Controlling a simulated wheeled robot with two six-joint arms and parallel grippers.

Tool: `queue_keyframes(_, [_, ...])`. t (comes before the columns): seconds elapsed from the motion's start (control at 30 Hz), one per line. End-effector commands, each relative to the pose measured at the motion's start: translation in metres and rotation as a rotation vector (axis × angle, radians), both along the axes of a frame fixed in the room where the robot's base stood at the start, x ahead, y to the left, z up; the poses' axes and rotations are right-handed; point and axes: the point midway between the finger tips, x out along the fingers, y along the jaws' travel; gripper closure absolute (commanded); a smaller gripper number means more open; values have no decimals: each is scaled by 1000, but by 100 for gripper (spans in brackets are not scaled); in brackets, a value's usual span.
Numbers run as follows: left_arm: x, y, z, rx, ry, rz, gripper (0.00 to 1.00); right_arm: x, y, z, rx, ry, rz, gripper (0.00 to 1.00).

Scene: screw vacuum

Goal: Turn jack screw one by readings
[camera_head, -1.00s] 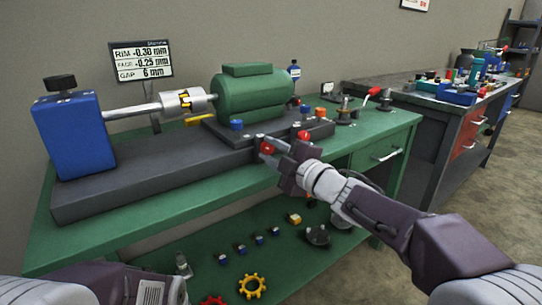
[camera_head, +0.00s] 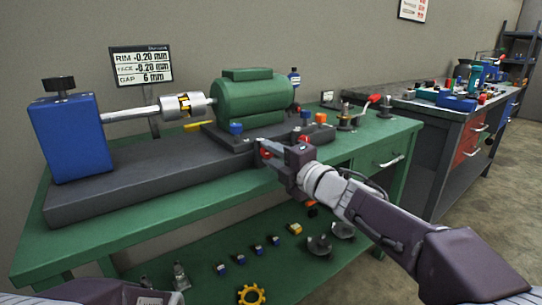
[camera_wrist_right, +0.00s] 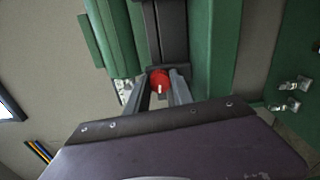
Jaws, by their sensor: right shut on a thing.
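The red jack screw knob (camera_wrist_right: 160,80) sits between my right gripper's fingers in the right wrist view, with a pale mark on its face. In the head view my right gripper (camera_head: 266,150) is at the front edge of the dark base (camera_head: 120,180), its fingers closed around that knob and partly hiding it. A second red knob (camera_head: 304,139) is just to the right. The green motor (camera_head: 245,98) stands above. The display (camera_head: 142,67) reads rim -0.20 mm, face -0.20 mm, gap 6 mm. My left gripper is out of view; only its arm shows at the bottom left.
A blue block (camera_head: 72,137) with a shaft and coupling (camera_head: 183,105) stands left on the green bench (camera_head: 130,222). Blue and orange pieces and a red-handled clamp (camera_head: 372,99) are near the right. A second bench (camera_head: 452,130) stands beyond. Small parts lie on the lower shelf.

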Motion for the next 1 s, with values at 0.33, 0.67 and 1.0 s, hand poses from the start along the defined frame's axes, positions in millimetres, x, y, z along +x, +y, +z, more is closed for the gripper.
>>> queue_keyframes(0.33, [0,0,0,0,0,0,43,0,0,-2,-2,2,1,69])
queue_keyframes(0.67, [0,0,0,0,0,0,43,0,0,-1,-1,1,0,50])
queue_keyframes(1.0, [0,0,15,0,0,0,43,-34,-26,4,0,1,-3,50])
